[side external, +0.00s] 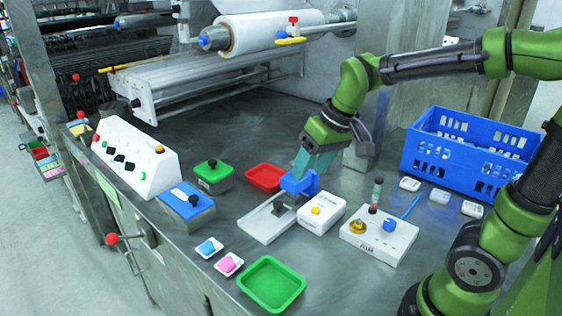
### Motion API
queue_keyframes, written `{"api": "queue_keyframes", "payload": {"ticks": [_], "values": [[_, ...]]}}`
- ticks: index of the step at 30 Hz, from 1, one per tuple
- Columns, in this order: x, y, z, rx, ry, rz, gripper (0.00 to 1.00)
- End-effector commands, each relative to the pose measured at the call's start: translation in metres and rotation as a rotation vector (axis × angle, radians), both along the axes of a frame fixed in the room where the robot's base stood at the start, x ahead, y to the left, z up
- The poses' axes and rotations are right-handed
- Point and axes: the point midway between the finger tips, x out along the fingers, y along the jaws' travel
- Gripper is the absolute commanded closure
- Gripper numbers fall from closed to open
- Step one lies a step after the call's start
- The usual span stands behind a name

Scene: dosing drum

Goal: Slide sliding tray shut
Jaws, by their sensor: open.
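A pale grey sliding tray (266,224) lies on the steel worktop in the side external view. It extends toward the lower left from a blue block (300,183). A dark knob (279,208) stands at the tray's upper right part, close to the blue block. My gripper (301,172) points down from the upper right, directly over or against the blue block. Its fingertips are hard to make out there, and I cannot tell whether they touch the block or the knob. No object shows held in it.
A white box with a yellow button (321,213) stands close right of the tray. A red tray (264,177) lies behind, a green tray (271,284) in front. Small dishes (229,264) sit front left. A blue crate (470,150) and control box (378,236) are right.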

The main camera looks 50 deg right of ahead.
Motion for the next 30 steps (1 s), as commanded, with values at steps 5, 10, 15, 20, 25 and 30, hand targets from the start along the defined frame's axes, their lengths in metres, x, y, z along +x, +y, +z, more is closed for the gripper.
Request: {"api": "queue_keyframes", "payload": {"ticks": [5,10,15,20,25,30], "values": [[-0.029,0.007,0.003,0.051,-0.059,-0.082,0.45],[-0.052,0.012,0.003,0.090,-0.113,-0.133,0.45],[-0.068,0.016,0.004,0.112,-0.155,-0.151,0.45],[-0.075,0.018,0.004,0.122,-0.176,-0.155,0.45],[-0.077,0.018,0.003,0.124,-0.181,-0.157,0.45],[-0.077,0.018,0.003,0.123,-0.180,-0.156,0.45]]}}
